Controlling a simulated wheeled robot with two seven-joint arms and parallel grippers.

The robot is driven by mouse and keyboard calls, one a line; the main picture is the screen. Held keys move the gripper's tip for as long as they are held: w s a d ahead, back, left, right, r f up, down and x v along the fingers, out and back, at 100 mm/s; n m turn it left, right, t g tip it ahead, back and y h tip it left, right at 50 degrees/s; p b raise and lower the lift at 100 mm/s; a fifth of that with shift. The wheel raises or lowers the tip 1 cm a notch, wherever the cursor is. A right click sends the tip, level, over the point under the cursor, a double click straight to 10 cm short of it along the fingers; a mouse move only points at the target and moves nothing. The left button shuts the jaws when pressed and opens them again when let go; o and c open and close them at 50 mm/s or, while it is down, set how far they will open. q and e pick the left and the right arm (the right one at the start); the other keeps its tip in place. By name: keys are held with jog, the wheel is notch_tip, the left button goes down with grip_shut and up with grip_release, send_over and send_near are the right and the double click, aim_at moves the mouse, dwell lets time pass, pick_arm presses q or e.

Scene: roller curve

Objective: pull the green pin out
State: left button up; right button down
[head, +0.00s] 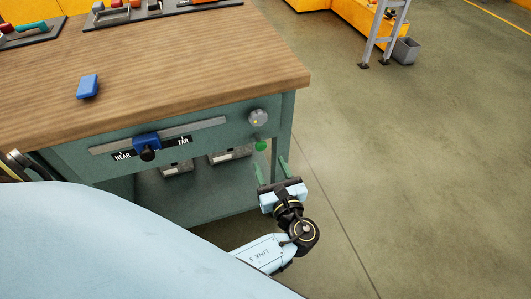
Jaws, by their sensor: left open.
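The green pin (260,146) shows as a small round green head near the right end of the workbench front. It is just below a round grey knob (258,118). My left gripper (269,162) is open, with two greenish fingers pointing up toward the bench front. The fingertips are a little below the green pin in the picture, one on either side of it or nearly so. I see nothing between the fingers and cannot tell how far they are from the pin in depth. My right gripper is not in view.
The workbench has a wooden top (190,70) with a blue block (88,86) on it. A slider (147,141) marked NEAR and FAR is on its front. Grey boxes sit on the lower shelf. The floor (420,180) right of the bench is clear.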

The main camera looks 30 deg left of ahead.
pick_arm(q)
jog(key=v, duration=0.7)
jog(key=shift+s+d+p, duration=0.2)
jog(key=shift+s+p, duration=0.05)
jog(key=shift+p, duration=0.2)
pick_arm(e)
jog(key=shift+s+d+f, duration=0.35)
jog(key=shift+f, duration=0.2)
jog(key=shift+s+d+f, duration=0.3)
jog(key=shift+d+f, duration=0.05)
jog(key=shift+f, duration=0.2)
